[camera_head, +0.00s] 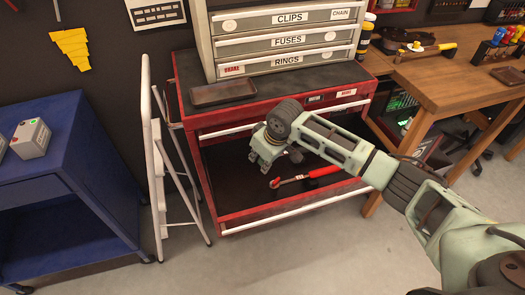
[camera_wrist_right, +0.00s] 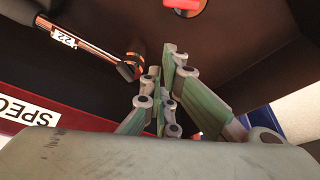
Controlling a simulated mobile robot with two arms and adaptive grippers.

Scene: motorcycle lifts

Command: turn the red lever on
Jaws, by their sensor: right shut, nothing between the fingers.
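A red lever-like piece (camera_head: 325,172) with a slim metal shank and a red end (camera_head: 275,183) lies in the dark open bay of the red tool cart (camera_head: 215,205). My right gripper (camera_head: 268,150) is in front of the cart, up and left of the red piece and apart from it in the picture. In the right wrist view my right gripper (camera_wrist_right: 160,75) is shut and empty. My left gripper is not in view.
The drawer cabinet (camera_head: 285,42) and a dark tray (camera_head: 223,92) stand on the cart. A white folding ladder (camera_head: 158,165) and a blue cart (camera_head: 85,150) are to the left. A wooden workbench (camera_head: 440,80) is to the right. The floor in front is clear.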

